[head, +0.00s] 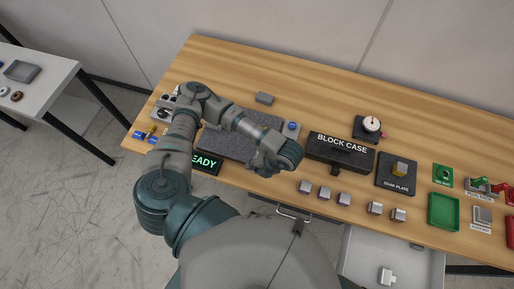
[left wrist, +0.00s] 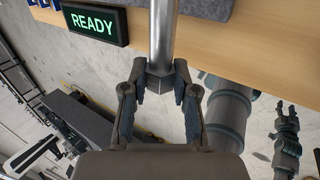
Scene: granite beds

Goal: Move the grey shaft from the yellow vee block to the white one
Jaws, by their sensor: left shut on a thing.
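My left gripper (left wrist: 160,82) is shut on the grey shaft (left wrist: 163,32) in the left wrist view, close to the shaft's lower end. The shaft runs up out of that picture, in front of the wooden bench edge. In the head view my left gripper (head: 266,166) is at the bench's front edge, right of the READY sign (head: 206,163); the shaft is hidden there. I cannot pick out the yellow or the white vee block for certain. My right gripper (left wrist: 287,128) seems to show at the right of the left wrist view, too small to read its fingers.
A dark granite plate (head: 226,144) lies behind the sign. The black block case (head: 340,154) stands to the right, with several small grey cubes (head: 324,193) before it. An open drawer (head: 360,262) juts out in front.

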